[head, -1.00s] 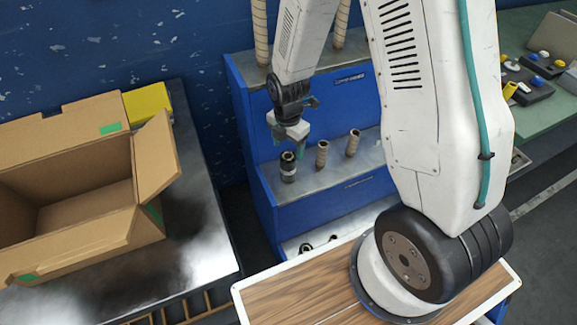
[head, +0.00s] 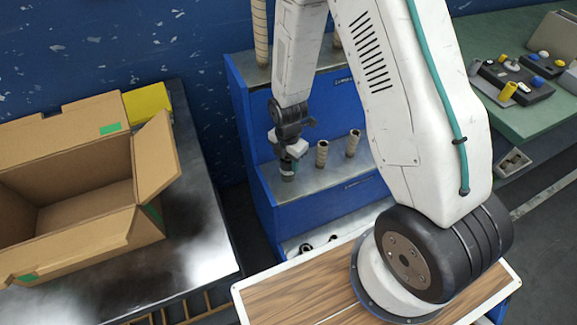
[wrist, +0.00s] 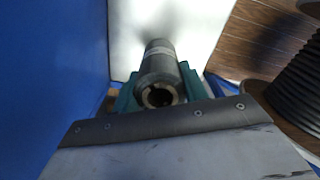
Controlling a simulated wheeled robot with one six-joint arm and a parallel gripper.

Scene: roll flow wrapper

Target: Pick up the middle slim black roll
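The slim black roll (wrist: 158,66) stands upright on the middle step of the blue stand. In the wrist view its hollow end faces the camera, and a paler band shows along its side. My gripper (head: 289,168) is down at the roll, with its teal fingers (wrist: 197,88) on either side of it. The fingers look very close to the roll, but I cannot tell whether they press on it. In the head view the gripper hides most of the roll.
Two tan rolls (head: 322,154) (head: 353,143) stand to the right on the same step (head: 325,187). Taller tan rolls stand on the top step (head: 261,35). An open cardboard box (head: 75,245) is on the dark table at left.

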